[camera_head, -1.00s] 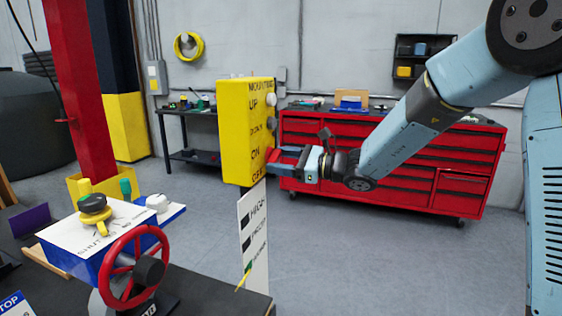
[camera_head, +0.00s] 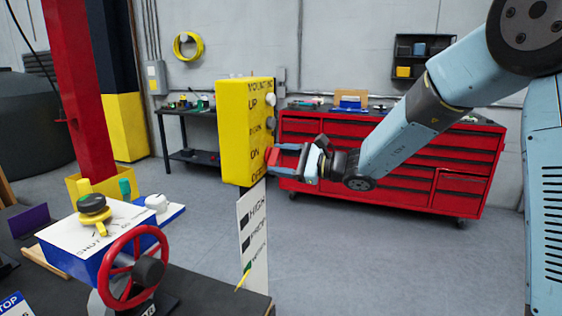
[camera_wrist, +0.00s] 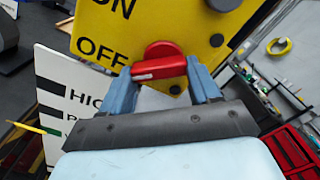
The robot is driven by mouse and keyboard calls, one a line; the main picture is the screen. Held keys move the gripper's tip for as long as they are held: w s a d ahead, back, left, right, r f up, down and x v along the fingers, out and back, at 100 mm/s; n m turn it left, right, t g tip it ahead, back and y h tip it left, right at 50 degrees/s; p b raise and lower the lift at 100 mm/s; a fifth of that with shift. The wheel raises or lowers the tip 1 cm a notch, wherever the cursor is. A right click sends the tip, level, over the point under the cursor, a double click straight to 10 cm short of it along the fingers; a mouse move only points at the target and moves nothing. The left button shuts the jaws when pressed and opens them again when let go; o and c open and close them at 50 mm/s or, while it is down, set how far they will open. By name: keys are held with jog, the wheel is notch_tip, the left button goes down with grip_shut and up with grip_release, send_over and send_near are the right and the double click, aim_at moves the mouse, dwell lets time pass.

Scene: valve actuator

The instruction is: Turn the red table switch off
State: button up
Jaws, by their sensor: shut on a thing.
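The red switch (camera_wrist: 163,49) is a round knob with a bar handle on the face of a yellow control box (camera_head: 243,130). In the wrist view it sits beside the OFF label (camera_wrist: 102,48), with ON further up. My gripper (camera_wrist: 160,74) has one blue finger at each end of the red bar and is shut on it. The bar lies nearly level across the wrist picture. In the head view my gripper (camera_head: 288,160) meets the right-hand face of the box low down, and the switch is mostly hidden there.
A white sign (camera_head: 254,235) stands below the box. A red tool cabinet (camera_head: 400,165) stands behind my arm. Open floor lies at right.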

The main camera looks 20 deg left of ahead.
jog(key=shift+f, duration=0.2)
jog(key=o, duration=1.1)
jog(key=shift+r, duration=0.1)
jog(key=shift+c, duration=0.2)
jog(key=s+d, duration=0.1)
jog(key=d, duration=1.2)
jog(key=shift+d, duration=0.4)
jog(key=s+d+n+g+h, duration=0.2)
jog(key=s+d+n+h, duration=0.7)
jog(key=s, duration=0.6)
jog(key=s+d+n+t+h, duration=0.1)
jog(key=s+d+t+h, duration=0.2)
jog(key=d, duration=0.7)
jog(key=s+d+t+h, duration=0.3)
jog(key=s+d+h, duration=0.3)
jog(key=d, duration=0.4)
jog(key=shift+d+r+n, duration=0.2)
jog(key=shift+r+n, duration=0.05)
jog(key=shift+n, duration=0.15)
